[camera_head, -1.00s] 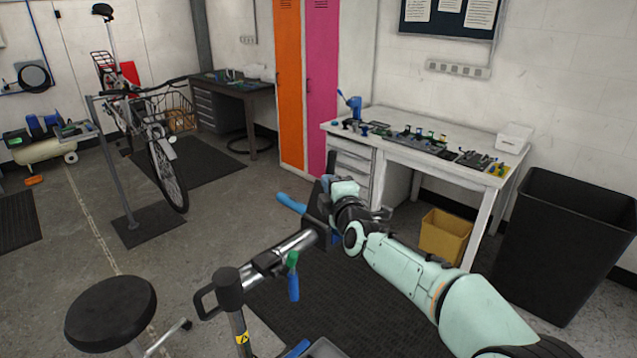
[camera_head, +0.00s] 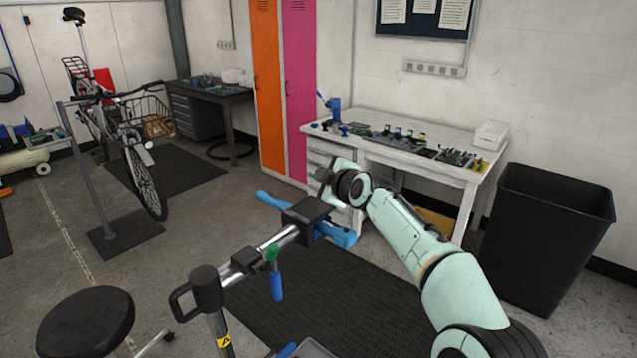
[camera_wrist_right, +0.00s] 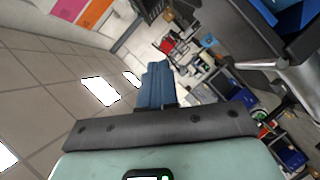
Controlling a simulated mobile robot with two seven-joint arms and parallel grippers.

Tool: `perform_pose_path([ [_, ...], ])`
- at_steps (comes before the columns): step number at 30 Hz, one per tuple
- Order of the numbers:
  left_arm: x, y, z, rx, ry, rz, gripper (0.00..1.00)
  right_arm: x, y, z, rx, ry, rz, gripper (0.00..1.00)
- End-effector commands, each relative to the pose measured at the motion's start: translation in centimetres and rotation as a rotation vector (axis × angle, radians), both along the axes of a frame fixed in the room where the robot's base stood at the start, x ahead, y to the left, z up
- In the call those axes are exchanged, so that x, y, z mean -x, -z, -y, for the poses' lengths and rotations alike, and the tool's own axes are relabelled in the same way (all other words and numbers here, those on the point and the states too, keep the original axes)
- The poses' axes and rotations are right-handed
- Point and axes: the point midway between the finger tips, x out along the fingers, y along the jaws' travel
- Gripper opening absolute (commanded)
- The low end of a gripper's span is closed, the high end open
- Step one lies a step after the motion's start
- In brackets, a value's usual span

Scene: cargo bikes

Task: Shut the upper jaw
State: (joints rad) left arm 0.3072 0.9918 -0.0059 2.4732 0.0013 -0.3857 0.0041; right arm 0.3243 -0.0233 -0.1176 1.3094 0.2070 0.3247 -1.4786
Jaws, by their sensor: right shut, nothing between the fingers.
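The repair stand's clamp (camera_head: 306,213) is a black block at the end of a silver tube, in the lower middle of the head view. A blue part (camera_head: 276,200) sticks out at its left and another blue part (camera_head: 337,234) at its right. I cannot tell the upper jaw's exact angle. My right gripper (camera_head: 323,186) is just above and behind the clamp, apart from it as far as I can see. In the right wrist view its blue fingers (camera_wrist_right: 153,85) are together and empty. Dark and blue clamp parts (camera_wrist_right: 283,20) show at the upper right there. My left gripper is out of view.
A green and blue lever (camera_head: 275,275) hangs from the stand tube. A black stool (camera_head: 87,320) is at lower left. A white workbench (camera_head: 400,150) with tools and a black bin (camera_head: 548,240) stand behind.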

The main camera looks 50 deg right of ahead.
Motion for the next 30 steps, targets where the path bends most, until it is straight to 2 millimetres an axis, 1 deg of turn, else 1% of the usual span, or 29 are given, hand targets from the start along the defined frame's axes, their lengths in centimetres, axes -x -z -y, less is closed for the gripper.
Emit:
perform_pose_path([
  [1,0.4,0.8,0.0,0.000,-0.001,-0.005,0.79,0.0,0.7,0.5,-0.040,0.002,-0.004,0.00],
  [6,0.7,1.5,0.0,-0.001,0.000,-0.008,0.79,-0.1,1.7,1.9,-0.202,0.004,-0.017,0.00],
  [12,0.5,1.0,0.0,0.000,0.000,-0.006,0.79,-0.2,3.1,3.2,-0.382,0.004,-0.032,0.00],
  [18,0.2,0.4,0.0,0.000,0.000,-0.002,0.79,-0.3,4.4,3.9,-0.528,0.003,-0.042,0.00],
  [24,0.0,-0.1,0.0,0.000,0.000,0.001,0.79,-0.3,5.5,4.2,-0.628,0.001,-0.050,0.00],
  [30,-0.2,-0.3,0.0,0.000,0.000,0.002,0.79,-0.3,6.0,4.4,-0.681,0.001,-0.053,0.00],
])
